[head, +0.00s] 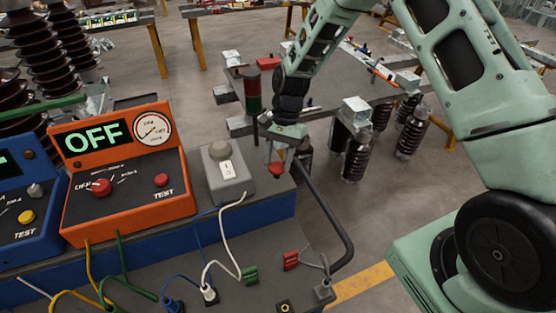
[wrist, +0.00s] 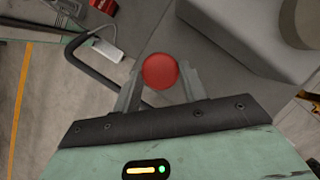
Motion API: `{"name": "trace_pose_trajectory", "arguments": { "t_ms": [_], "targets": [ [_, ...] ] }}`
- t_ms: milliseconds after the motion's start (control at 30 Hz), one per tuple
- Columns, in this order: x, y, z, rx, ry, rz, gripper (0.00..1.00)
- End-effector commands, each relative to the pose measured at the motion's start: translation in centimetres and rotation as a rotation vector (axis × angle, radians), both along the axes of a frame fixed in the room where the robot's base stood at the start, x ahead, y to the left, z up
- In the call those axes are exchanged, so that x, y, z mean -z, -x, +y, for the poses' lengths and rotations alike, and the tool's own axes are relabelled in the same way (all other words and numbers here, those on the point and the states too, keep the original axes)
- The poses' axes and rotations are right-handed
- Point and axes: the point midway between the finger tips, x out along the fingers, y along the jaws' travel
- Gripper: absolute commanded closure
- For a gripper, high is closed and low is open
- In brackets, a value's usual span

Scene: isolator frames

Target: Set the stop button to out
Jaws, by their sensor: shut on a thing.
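The stop button is a round red cap (wrist: 160,71) between my two fingertips in the wrist view. In the head view the red button (head: 277,169) shows just under my gripper (head: 279,151), at the right end of the blue-sided bench. My gripper, also in the wrist view (wrist: 159,82), is shut on the button, with a finger on either side of the cap. The button's stem and base are hidden, so I cannot tell whether it is in or out.
A grey box with a rocker switch (head: 228,172) stands left of the button. An orange tester reading OFF (head: 122,170) is farther left. A dark curved rail (head: 328,215) runs along the bench's right end. A red-and-green light tower (head: 253,92) stands behind.

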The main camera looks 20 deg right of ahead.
Motion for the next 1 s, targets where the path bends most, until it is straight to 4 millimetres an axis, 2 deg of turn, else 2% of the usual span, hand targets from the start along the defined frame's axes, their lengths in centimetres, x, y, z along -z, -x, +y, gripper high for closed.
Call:
{"name": "trace_pose_trajectory", "arguments": {
  "t_ms": [133, 167, 200, 233, 500, 633, 767, 1000],
  "targets": [
    [-0.3, -0.2, 0.0, 0.001, -0.001, -0.003, 0.99],
    [-0.3, -0.2, 0.0, 0.001, -0.001, -0.003, 0.49],
    [-0.3, -0.2, 0.0, 0.001, -0.001, -0.003, 0.38],
    [-0.2, -0.2, 0.0, 0.001, -0.001, -0.003, 0.35],
    [-0.2, -0.1, 0.0, 0.001, -0.001, -0.003, 0.35],
    [-0.9, -0.5, -0.2, 0.002, 0.000, -0.006, 0.35],
    [-2.7, -1.0, -0.8, 0.001, 0.000, -0.008, 0.35],
    [-7.8, -2.6, -2.4, 0.003, 0.000, -0.010, 0.35]
  ]
}}
